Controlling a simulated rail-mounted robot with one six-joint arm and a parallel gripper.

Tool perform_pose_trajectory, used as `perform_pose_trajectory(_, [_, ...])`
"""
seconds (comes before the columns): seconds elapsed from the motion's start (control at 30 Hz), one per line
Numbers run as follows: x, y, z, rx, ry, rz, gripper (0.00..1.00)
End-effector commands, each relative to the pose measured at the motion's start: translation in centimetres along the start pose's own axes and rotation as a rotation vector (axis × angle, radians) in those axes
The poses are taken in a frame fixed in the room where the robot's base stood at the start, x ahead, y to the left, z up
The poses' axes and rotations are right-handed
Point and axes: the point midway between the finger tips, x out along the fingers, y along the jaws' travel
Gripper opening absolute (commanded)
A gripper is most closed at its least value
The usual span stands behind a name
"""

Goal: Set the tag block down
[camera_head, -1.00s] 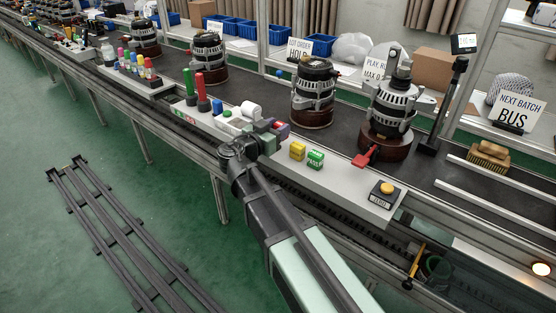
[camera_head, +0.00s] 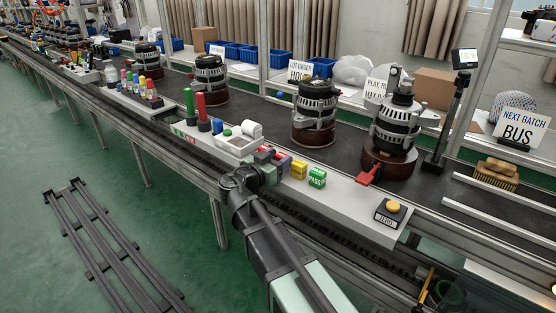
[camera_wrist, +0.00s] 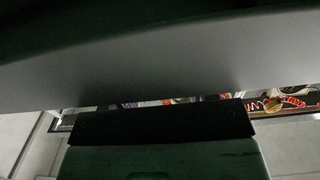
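Several tag blocks stand on the pale front ledge: a green PASS block (camera_head: 317,177), a yellow block (camera_head: 299,169) and a purple-red block (camera_head: 283,162). My gripper (camera_head: 264,155) is at the ledge just left of the purple-red block, partly hidden behind my own wrist. Its fingertips are too small and covered to show their opening. In the wrist view, a broad grey surface and a dark bar fill most of the picture. No tag block can be made out there, so I cannot tell whether one is held.
A white tray (camera_head: 232,146) with a white roll lies just left of my gripper. Alternators (camera_head: 314,112) stand behind on the belt. A ZERO button (camera_head: 392,207) is at right, with bare ledge before it.

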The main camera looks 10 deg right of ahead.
Motion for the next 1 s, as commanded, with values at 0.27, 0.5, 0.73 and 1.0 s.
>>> perform_pose_trajectory(0.27, [-2.8, 0.1, -0.3, 0.000, 0.000, -0.003, 0.52])
perform_pose_trajectory(0.5, [-9.2, 0.0, -0.3, 0.000, 0.000, -0.004, 0.52])
perform_pose_trajectory(0.73, [-12.0, 0.0, -0.3, 0.000, 0.000, -0.001, 0.52])
perform_pose_trajectory(1.0, [-8.7, 5.2, 4.8, -0.240, -0.318, 0.083, 0.52])
